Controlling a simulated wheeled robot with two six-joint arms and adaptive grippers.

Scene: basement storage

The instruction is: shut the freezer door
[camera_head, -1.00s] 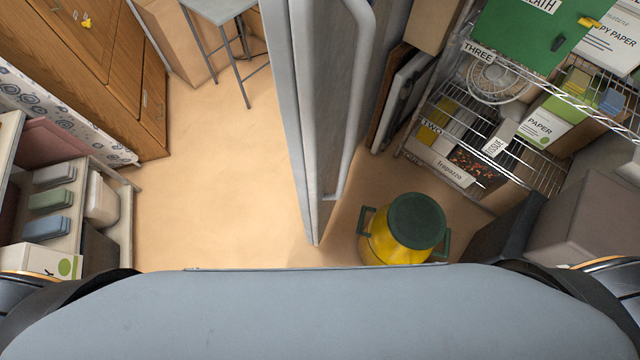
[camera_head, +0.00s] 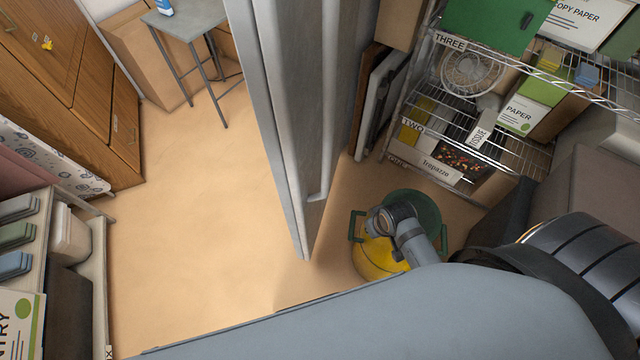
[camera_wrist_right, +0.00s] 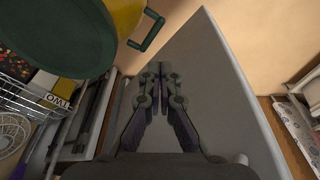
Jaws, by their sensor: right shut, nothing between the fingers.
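The freezer door (camera_head: 290,110) stands open as a tall grey panel, seen almost edge-on from above, with a long bar handle (camera_head: 333,130) on its right side. It also shows as a broad grey panel in the right wrist view (camera_wrist_right: 217,85). My right arm reaches in over the yellow pot at the lower right of the head view. My right gripper (camera_wrist_right: 159,72) is shut and empty, with the door panel behind and beside it; I cannot tell whether they touch. The freezer's body is not clearly in view. My left gripper is not in view.
A yellow pot (camera_head: 375,262) with a green lid stands on the floor right of the door. A wire shelf (camera_head: 480,110) with boxes is beyond it. A stool (camera_head: 190,22) and wooden cabinet (camera_head: 75,80) stand at the left. The floor (camera_head: 200,200) left of the door is clear.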

